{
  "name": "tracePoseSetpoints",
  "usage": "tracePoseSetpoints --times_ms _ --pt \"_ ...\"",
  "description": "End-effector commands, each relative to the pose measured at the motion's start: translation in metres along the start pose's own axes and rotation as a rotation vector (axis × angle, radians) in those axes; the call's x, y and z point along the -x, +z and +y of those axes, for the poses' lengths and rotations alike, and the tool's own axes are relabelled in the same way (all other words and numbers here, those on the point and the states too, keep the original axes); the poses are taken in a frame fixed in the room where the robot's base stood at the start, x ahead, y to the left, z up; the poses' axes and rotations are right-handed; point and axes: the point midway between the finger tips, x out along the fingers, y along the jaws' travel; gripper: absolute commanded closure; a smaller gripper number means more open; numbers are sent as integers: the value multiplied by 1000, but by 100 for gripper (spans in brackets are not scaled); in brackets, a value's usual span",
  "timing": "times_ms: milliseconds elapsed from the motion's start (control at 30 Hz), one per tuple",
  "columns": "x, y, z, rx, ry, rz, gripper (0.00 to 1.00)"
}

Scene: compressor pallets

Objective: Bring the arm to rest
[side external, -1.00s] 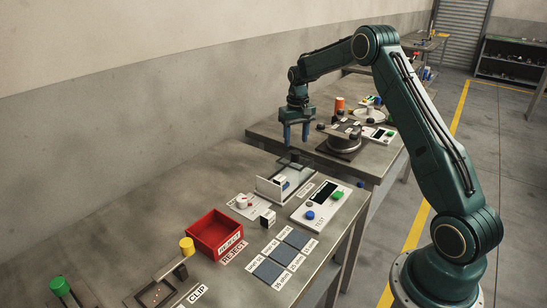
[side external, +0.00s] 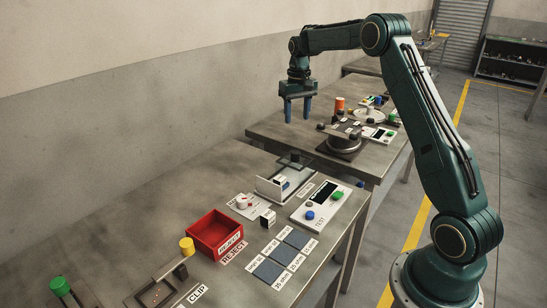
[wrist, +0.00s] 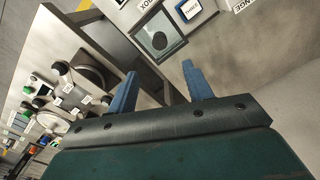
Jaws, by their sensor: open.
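My gripper (side external: 298,110) hangs from the dark green arm above the far table, its two blue fingers pointing down. The fingers are spread apart with nothing between them. In the wrist view my gripper (wrist: 160,78) also shows its two blue fingers apart and empty. Below and to the right of it in the side view is a dark round fixture (side external: 345,143) on the far table. The fingers are apart from every object in view.
The near table (side external: 150,215) holds a red reject bin (side external: 203,236), a white test box (side external: 318,207), a clear-walled tray (side external: 284,188) and dark blue pads (side external: 268,271). An orange cylinder (side external: 340,103) stands on the far table. A wall is behind.

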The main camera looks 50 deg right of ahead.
Motion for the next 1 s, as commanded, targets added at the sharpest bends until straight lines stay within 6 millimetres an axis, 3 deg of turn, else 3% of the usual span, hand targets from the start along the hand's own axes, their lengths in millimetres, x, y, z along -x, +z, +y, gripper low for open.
tracePoseSetpoints --times_ms 167,367,700,1000 --pt "6 4 -4 7 0 7 49" --pt "29 20 -19 34 0 36 49" --pt "86 80 -58 112 -5 117 49" --pt "122 146 -85 185 -16 191 49"
